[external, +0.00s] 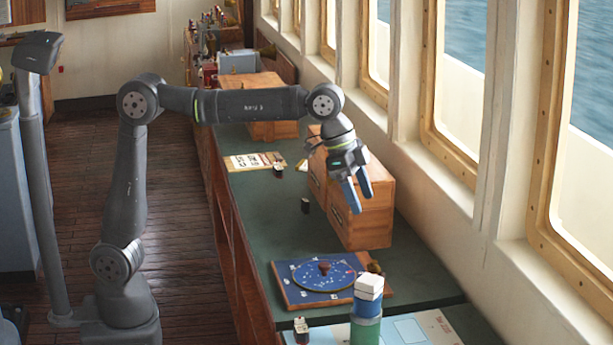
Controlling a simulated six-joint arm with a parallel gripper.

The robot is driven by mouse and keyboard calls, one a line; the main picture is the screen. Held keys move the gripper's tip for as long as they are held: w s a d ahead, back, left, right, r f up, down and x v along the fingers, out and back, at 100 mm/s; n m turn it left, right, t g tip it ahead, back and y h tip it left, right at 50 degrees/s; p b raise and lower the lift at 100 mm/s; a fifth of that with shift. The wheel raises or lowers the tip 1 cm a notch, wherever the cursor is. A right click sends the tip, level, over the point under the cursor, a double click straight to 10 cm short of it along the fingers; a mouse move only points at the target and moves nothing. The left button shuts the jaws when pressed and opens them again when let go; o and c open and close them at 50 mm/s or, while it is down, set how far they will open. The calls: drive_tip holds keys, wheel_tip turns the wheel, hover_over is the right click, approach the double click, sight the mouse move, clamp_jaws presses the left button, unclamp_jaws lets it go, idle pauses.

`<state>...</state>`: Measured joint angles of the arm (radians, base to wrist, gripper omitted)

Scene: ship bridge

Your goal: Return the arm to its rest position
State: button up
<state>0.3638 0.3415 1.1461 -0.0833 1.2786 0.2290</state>
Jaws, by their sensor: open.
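My gripper (357,192) hangs at the end of my arm above the green counter (250,203). Its blue-grey fingers point down and are apart, with nothing between them. In the picture it overlaps the front of the wooden drawer box (368,218); whether it touches the box I cannot tell. My arm reaches from the base at lower left, up and across to the right over the counter.
A blue board with a round star disc (322,272) lies on the counter nearer the camera. A blue and green cylinder with a white block (369,287) stands beside it. Small dark-topped items (305,206) stand on the counter. Windows (480,90) line the right.

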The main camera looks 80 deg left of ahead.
drive_tip(key=w+a+n, duration=0.1)
drive_tip(key=w+a, duration=0.1)
drive_tip(key=a, duration=0.9)
drive_tip(key=w+a+n+y, duration=0.1)
drive_tip(key=w+a+n, duration=0.1)
drive_tip(key=a, duration=0.9)
drive_tip(key=shift+w+a+t, duration=0.3)
drive_tip(key=shift+w+a, duration=0.05)
drive_tip(key=shift+w, duration=0.5)
